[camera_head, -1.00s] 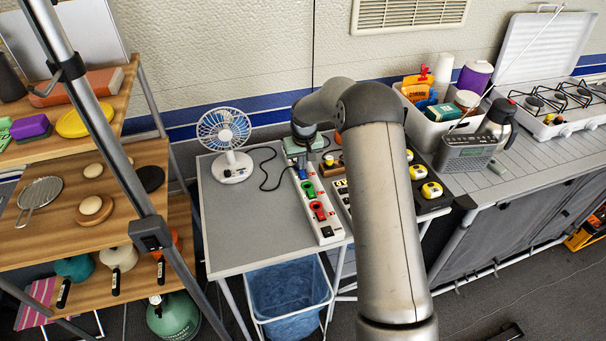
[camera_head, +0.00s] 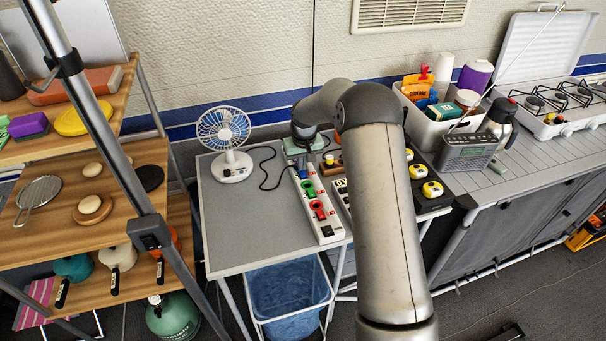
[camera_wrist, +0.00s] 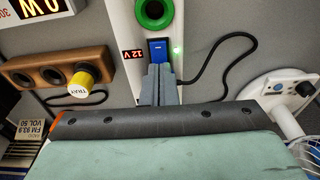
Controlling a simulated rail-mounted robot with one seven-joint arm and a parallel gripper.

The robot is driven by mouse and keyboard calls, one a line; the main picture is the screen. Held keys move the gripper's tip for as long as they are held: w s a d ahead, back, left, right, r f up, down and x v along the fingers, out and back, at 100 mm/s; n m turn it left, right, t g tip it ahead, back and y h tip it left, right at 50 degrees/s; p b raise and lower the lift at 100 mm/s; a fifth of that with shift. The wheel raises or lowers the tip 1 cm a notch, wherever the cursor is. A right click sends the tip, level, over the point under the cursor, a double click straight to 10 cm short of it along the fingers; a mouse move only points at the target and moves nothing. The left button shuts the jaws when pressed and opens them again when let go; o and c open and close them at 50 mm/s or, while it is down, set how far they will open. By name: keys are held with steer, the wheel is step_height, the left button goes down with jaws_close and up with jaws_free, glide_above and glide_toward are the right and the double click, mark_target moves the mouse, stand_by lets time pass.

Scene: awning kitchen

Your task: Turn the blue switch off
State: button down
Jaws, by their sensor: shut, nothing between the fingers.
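The blue switch (camera_wrist: 158,47) is on the white power strip (camera_wrist: 142,14), just below a round green socket (camera_wrist: 154,11) in the wrist view. A green light (camera_wrist: 178,49) glows at its right, and a small red display (camera_wrist: 132,55) at its left reads "12 V". My gripper (camera_wrist: 158,70) is shut and empty, its tips at the near edge of the switch and covering its lower part. I cannot tell whether they touch it. In the head view, my gripper (camera_head: 302,168) is over the far end of the strip (camera_head: 328,233), with the switch hard to separate from it.
A brown block (camera_wrist: 92,62) with a yellow knob (camera_wrist: 79,84) stands left of the strip in the wrist view. A black cable (camera_wrist: 225,38) curves at the right. A fan (camera_head: 226,140) stands left of the strip on the grey table (camera_head: 250,225), whose left front is clear.

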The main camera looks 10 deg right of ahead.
steer(key=shift+f, duration=0.45)
steer(key=shift+r, duration=0.15)
steer(key=shift+r+p, duration=1.3)
steer(key=shift+r, duration=2.1)
steer(key=shift+s+r, duration=0.1)
steer(key=s+r, duration=0.9)
steer(key=s, duration=0.1)
steer(key=s+r, duration=0.2)
steer(key=s, duration=1.4)
steer(key=s+r+m+g, duration=0.1)
steer(key=s, duration=1.6)
steer(key=shift+r, duration=0.4)
steer(key=shift+w, duration=0.1)
